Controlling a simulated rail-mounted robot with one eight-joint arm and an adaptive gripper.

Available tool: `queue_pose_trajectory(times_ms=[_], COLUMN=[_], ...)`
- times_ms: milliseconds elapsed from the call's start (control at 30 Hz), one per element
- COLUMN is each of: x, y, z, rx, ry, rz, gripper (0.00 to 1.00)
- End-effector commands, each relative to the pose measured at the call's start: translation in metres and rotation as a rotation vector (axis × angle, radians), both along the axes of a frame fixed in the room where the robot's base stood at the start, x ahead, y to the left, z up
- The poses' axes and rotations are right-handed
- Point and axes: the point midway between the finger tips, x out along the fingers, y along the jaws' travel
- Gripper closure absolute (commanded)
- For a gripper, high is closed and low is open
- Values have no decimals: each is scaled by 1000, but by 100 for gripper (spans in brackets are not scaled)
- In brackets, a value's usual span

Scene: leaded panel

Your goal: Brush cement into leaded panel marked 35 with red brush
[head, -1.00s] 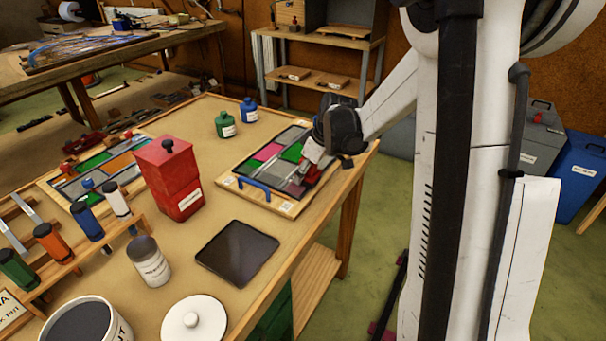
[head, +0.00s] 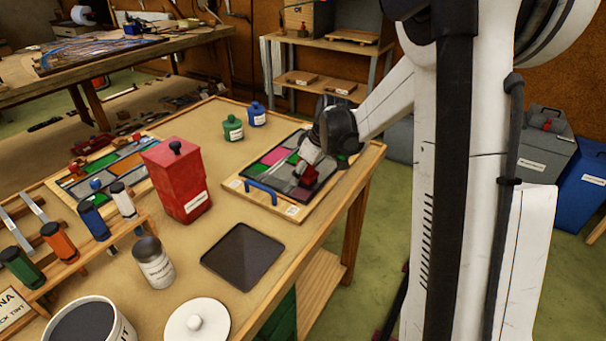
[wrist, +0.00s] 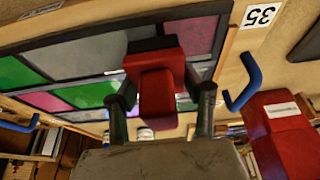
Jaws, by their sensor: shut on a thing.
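The leaded panel (head: 275,156) lies on the right part of the bench in a wooden frame with blue handles. It has pink, green and grey panes between dark leads. In the wrist view the tag 35 (wrist: 260,15) is on the frame, beside a blue handle (wrist: 242,82). My gripper (head: 307,160) is over the panel's right part. In the wrist view its two fingers are shut on the red brush (wrist: 157,95).
A red canister (head: 178,185) stands left of the panel, with a second panel (head: 130,165) beyond it. A dark tray (head: 242,256), a white lid (head: 196,322) and a labelled jar (head: 153,264) are nearer. Green (head: 233,129) and blue (head: 257,115) bottles stand at the back.

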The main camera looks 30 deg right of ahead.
Motion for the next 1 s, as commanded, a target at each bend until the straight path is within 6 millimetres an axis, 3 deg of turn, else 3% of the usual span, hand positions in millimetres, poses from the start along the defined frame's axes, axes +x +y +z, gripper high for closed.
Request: queue_pose_trajectory(times_ms=[500,1000], x=[24,30], y=[14,17], z=[-1,-1], rx=[0,0], ry=[0,0], rz=[1,1], gripper=[78,78])
